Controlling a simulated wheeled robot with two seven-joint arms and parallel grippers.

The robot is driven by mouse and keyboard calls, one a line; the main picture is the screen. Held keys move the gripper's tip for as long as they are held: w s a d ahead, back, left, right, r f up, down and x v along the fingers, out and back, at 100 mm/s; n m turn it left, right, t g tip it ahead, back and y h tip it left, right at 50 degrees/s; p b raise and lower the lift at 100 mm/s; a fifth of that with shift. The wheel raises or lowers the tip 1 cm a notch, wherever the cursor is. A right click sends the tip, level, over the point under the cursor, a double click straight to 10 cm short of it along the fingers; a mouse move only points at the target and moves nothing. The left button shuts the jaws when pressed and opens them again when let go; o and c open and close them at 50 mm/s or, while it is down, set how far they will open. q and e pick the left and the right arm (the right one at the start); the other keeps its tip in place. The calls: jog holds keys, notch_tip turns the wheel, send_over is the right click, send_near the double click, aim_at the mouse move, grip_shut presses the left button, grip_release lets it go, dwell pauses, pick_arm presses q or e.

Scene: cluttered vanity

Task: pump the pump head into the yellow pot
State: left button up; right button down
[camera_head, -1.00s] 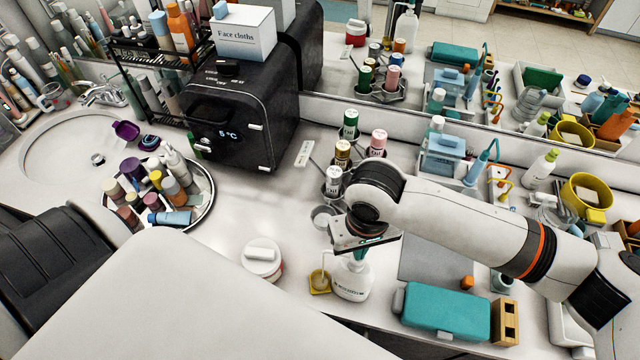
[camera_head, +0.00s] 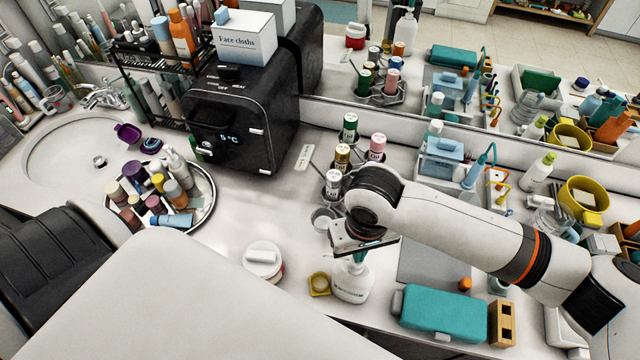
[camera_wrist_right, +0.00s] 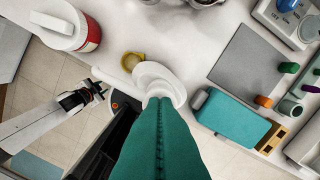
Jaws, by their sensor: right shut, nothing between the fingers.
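The white pump bottle (camera_head: 351,284) stands upright near the counter's front edge. The small yellow pot (camera_head: 319,284) stands just left of it. My right gripper (camera_head: 357,257) points down over the bottle's top, its teal fingers shut with nothing between them. In the right wrist view those fingers cover the pump head. The bottle's white top (camera_wrist_right: 160,78) shows around their tips, and the yellow pot (camera_wrist_right: 131,61) is beside it. Whether the fingers touch the pump head cannot be told. My left gripper (camera_wrist_right: 100,91) is off the counter's front side, empty; its opening is unclear.
A white-lidded jar (camera_head: 262,260) stands left of the pot. A teal case (camera_head: 446,312) and a wooden block (camera_head: 502,323) lie to the right. Several small bottles (camera_head: 343,157) stand behind in a holder. A round tray (camera_head: 206,207) of bottles is at left.

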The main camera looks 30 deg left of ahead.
jog(key=shift+f, duration=0.15)
jog(key=shift+f, duration=0.45)
jog(key=shift+r, duration=0.6)
jog(key=shift+r, duration=3)
